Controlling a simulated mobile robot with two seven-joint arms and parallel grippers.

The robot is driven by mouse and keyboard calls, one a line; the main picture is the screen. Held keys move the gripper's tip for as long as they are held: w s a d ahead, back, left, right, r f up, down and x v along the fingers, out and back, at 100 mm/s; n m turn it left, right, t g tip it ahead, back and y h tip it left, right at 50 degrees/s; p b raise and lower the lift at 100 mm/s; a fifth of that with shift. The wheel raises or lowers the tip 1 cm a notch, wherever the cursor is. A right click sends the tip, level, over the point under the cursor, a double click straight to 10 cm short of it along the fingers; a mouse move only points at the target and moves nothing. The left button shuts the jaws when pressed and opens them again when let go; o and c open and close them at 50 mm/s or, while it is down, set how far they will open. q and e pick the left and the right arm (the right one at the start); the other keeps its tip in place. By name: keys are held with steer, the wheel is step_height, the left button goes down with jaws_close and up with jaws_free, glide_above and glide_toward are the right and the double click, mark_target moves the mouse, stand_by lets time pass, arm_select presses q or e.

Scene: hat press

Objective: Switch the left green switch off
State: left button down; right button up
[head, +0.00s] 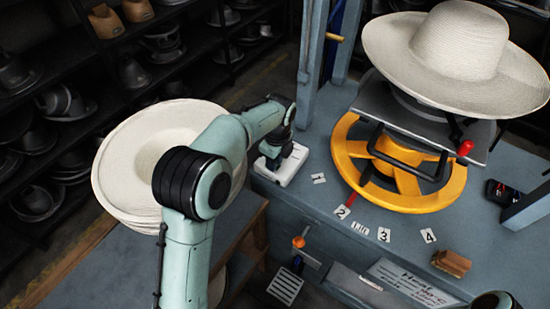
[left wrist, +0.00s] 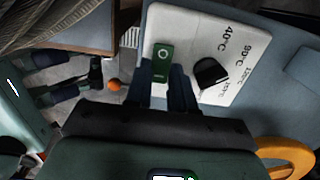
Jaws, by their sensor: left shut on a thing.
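The white control box (head: 285,168) sits at the left corner of the blue-grey press table. In the left wrist view its white face (left wrist: 215,35) carries a green switch (left wrist: 163,58), a black knob (left wrist: 210,73) and printed temperatures. My left gripper (head: 277,150) is over the box, partly hidden by its own wrist in the head view. In the left wrist view its dark fingers (left wrist: 162,88) are shut on the green switch, one on each side. Which way the switch is set is hard to tell. My right gripper is out of view.
A yellow wheel (head: 430,198) stands on the table right of the box, with a straw hat (head: 462,45) on the press above it. An orange-knobbed lever (head: 299,242) sits on the table's front.

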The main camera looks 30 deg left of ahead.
arm_select(q)
steer(key=c, duration=1)
jaws_free()
steer(key=shift+o, duration=0.2)
steer(key=shift+r, duration=0.1)
step_height(320, 180, up, 13)
steer(key=p, duration=0.2)
steer(key=shift+d+r, duration=0.15)
steer(key=shift+d, duration=0.25)
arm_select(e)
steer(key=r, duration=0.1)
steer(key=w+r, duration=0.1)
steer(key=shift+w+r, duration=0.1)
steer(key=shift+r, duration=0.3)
